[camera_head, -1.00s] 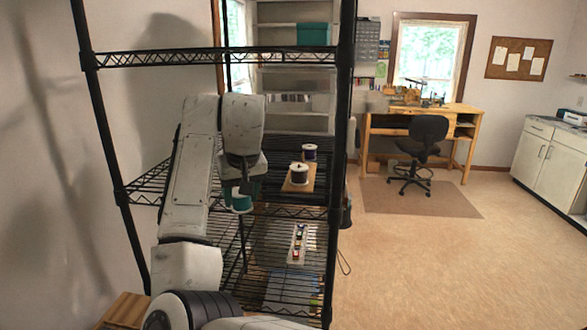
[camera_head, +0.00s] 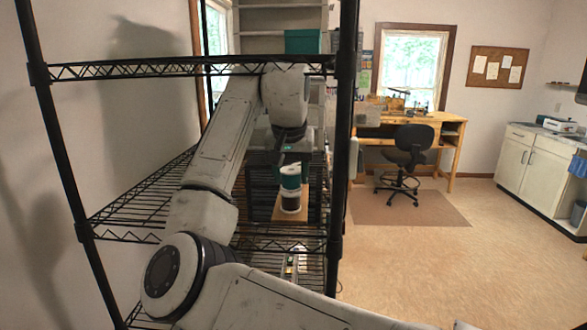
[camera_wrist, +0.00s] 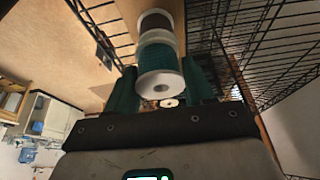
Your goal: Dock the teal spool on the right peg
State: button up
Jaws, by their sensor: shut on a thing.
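The teal spool (camera_head: 290,178), with white flanges, is held in my gripper (camera_head: 287,158) above the wooden board on the shelf. In the wrist view the teal spool (camera_wrist: 158,62) sits between the two teal fingers of my gripper (camera_wrist: 162,84), its white flange with the centre hole facing the camera. A dark-wound spool (camera_head: 291,203) stands on the board directly below it in the head view. The dark spool also shows beyond the teal one in the wrist view (camera_wrist: 155,21). I cannot tell whether the two spools touch. The right peg is not visible.
The wooden board (camera_head: 278,213) lies on a black wire shelf. A shelf edge (camera_head: 180,68) crosses above my arm, and a black upright post (camera_head: 345,140) stands close on the right. Open floor lies beyond the rack at right.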

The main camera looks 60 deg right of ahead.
jog(key=w+d, duration=0.1)
jog(key=d, duration=0.1)
jog(key=w+d+p, duration=0.1)
jog(key=d, duration=0.2)
jog(key=w+d+p, duration=0.1)
jog(key=d, duration=0.2)
jog(key=shift+w+r, duration=0.1)
jog(key=shift+w, duration=0.1)
jog(key=shift+w+d+f+p, duration=0.1)
jog(key=shift+w+d+p, duration=0.05)
jog(key=shift+d+p, duration=0.15)
jog(key=shift+w+d+f+p, duration=0.1)
jog(key=shift+w+d+p, duration=0.05)
jog(key=shift+d, duration=0.25)
jog(key=shift+f+p, duration=0.4)
jog(key=shift+f, duration=1.25)
jog(key=shift+f, duration=0.35)
jog(key=shift+f, duration=0.25)
jog(key=o, duration=1)
